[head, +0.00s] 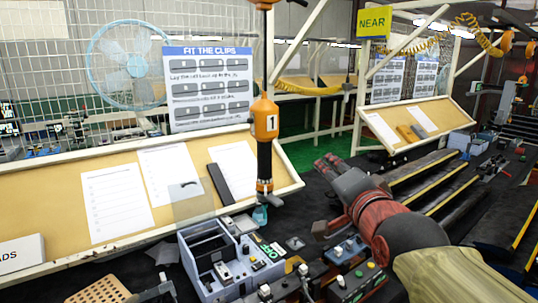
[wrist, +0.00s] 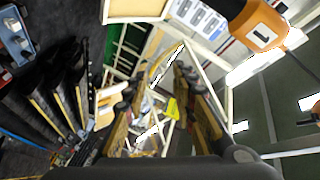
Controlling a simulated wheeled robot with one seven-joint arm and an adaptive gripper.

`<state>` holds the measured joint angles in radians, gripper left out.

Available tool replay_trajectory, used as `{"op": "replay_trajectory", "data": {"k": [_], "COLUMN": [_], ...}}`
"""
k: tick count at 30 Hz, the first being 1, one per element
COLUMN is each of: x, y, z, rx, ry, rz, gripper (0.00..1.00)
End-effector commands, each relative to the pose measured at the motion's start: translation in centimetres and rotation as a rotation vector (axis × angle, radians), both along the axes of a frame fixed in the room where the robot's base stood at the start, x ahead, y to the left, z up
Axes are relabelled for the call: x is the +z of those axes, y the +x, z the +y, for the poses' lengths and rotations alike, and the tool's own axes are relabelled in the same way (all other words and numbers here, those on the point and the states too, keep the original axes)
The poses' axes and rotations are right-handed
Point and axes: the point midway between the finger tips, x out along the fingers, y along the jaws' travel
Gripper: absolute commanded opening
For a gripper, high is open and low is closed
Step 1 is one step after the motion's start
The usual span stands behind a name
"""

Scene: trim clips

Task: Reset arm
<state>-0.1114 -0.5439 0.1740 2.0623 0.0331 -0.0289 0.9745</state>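My gripper (head: 327,163) is at the end of my red and grey arm in the head view, raised above the right part of the workbench and pointing away from me. In the wrist view, its two fingers (wrist: 160,105) stand apart with a gap between them. Nothing is held in that gap; only the distant background shows through it. The gripper touches nothing that I can see.
An orange hanging tool (head: 265,118) marked 1 hangs left of my gripper; it also shows in the wrist view (wrist: 262,32). Below are a grey bin (head: 208,255) and control boxes (head: 355,285). A slanted board with papers (head: 117,200) lies left. Striped rails (head: 430,180) lie right.

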Motion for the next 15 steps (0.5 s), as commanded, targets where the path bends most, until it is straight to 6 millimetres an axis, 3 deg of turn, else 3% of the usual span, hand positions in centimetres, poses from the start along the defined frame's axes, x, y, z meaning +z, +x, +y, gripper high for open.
{"op": "replay_trajectory", "data": {"k": [3,9,15], "x": [-6.4,-16.7,-23.4], "y": [-4.3,-13.2,-21.6], "z": [-1.7,-4.0,-5.4], "rx": [0.025,0.174,0.372], "ry": [-0.248,-0.606,-0.831], "rz": [0.204,0.527,0.755], "gripper": [0.27,0.27,0.27]}}
